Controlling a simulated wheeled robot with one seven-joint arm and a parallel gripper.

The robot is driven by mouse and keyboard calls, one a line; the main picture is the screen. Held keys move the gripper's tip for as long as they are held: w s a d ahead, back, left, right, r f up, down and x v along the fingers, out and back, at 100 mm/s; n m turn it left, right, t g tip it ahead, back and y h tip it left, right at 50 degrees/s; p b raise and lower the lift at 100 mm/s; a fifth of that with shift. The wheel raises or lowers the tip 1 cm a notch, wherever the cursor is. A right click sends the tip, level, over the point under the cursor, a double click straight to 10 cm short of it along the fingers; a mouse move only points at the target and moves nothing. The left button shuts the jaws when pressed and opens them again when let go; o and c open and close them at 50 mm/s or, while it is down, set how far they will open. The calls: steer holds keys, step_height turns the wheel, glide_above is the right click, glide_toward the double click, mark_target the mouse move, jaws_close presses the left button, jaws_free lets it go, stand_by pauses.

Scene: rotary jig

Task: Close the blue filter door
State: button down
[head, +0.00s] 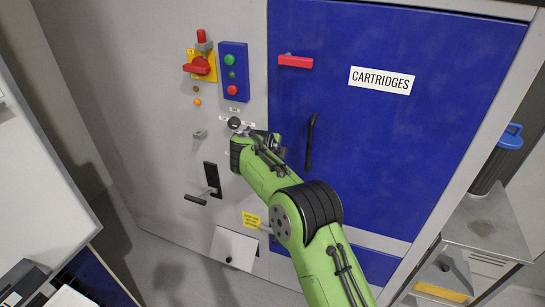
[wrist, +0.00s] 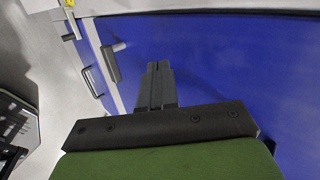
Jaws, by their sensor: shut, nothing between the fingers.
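The large blue door (head: 390,130) fills the right of the cabinet front in the head view. It carries a white CARTRIDGES label, a red handle (head: 296,62) at upper left and a black pull handle (head: 310,142) on its left side. The door looks nearly flush with its frame; I cannot tell whether it is slightly ajar. My gripper is shut and empty; its fingers are mostly hidden behind my green arm in the head view, near the door's left edge. In the wrist view, my gripper (wrist: 157,68) points toward a broad blue surface (wrist: 225,60); contact cannot be told.
Left of the door are a red switch (head: 198,67), a blue button box (head: 233,72), a black knob (head: 234,123) and a black lever (head: 211,180). A blue panel (head: 380,266) lies below the door. A metal side table (head: 480,228) stands at right.

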steer(key=a+v, duration=0.1)
steer(key=v, duration=0.8)
steer(key=s+d+r+n+g, duration=0.1)
steer(key=s+d+r+n, duration=0.4)
steer(key=s+d, duration=0.3)
steer(key=s+d+r+n, duration=0.5)
steer(key=s+d+n, duration=0.15)
steer(key=d, duration=0.25)
steer(key=s+d+f+n+g, duration=0.1)
steer(key=s+f+n, duration=0.2)
steer(key=s, duration=0.5)
steer(key=s+d+f+n+y, duration=0.1)
steer(key=s+d+f+n, duration=0.1)
steer(key=s, duration=0.5)
steer(key=s+d+f+n+g+y, duration=0.1)
steer(key=s+d+f+n, duration=0.1)
steer(key=s, duration=0.6)
steer(key=shift+s+f+n+g+b, duration=0.3)
steer(key=shift+s+f+n+b, duration=0.1)
steer(key=shift+f+n, duration=0.5)
steer(key=shift+w+d, duration=0.1)
steer(key=shift+d, duration=0.05)
